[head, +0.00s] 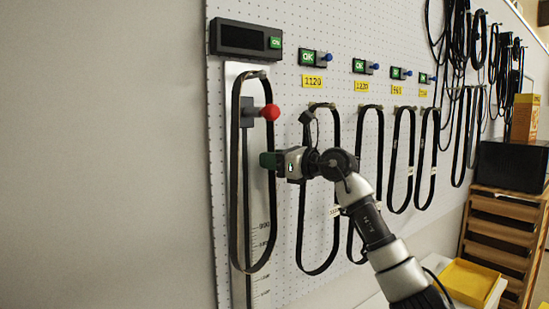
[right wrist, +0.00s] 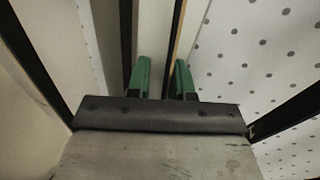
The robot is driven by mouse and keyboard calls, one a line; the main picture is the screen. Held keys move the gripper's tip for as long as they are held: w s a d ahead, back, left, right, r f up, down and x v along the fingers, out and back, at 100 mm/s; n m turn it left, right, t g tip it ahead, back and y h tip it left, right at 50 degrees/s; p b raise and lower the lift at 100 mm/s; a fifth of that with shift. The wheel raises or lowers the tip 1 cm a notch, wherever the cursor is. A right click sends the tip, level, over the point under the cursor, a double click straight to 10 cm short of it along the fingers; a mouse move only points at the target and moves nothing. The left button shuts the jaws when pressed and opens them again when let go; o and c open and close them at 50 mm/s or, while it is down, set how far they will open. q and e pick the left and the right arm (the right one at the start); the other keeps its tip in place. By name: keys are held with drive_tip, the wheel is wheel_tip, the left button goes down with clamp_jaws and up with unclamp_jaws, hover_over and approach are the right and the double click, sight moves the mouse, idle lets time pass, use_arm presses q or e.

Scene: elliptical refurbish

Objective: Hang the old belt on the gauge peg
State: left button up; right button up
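A long black belt (head: 236,180) hangs as a narrow loop over the gauge peg (head: 262,74) at the top of the tall pale gauge plate (head: 261,210). My right gripper (head: 270,160) is at the loop's right strand, below the red knob. In the right wrist view its two green fingertips (right wrist: 160,78) stand apart. A dark strand (right wrist: 176,35), seemingly the belt's right side, runs between them with space beside it. Whether a finger touches it cannot be told. My left gripper is not in view.
A red knob (head: 270,112) juts out above the gripper. More belts (head: 300,215) hang on pegs to the right, one just behind my arm. A dark display box (head: 245,39) is above the gauge. A yellow tray (head: 468,281) is low at right.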

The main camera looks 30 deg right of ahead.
drive_tip(key=shift+w+d, duration=0.1)
drive_tip(key=shift+d, duration=0.05)
drive_tip(key=shift+d, duration=0.1)
drive_tip(key=b+v, duration=0.5)
drive_tip(key=v, duration=0.5)
drive_tip(key=shift+s, duration=0.4)
drive_tip(key=shift+s, duration=0.1)
